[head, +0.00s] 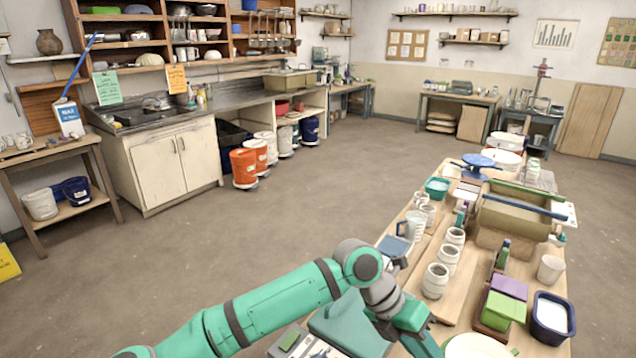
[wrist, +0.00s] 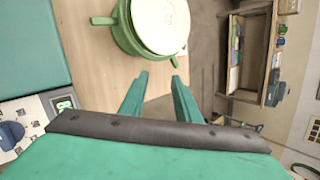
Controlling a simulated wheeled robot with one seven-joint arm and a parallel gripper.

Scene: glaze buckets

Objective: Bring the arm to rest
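My arm (head: 275,300) is teal and grey and reaches from the bottom left over the near end of the wooden worktable. My gripper (wrist: 159,82) shows in the wrist view with its two teal fingers apart and nothing between them. In the head view the hand is at the bottom edge and its fingertips are out of frame. A green pot with a whitish top (wrist: 160,22) stands just beyond the fingers in the wrist view. I cannot tell whether the fingers touch it.
The worktable (head: 462,318) is crowded with white jars (head: 435,281), a green box (head: 504,309), a dark blue tub (head: 552,318) and a large tan basin (head: 520,215). Orange buckets (head: 243,168) stand by the sink cabinet (head: 170,165). The floor (head: 290,225) between is clear.

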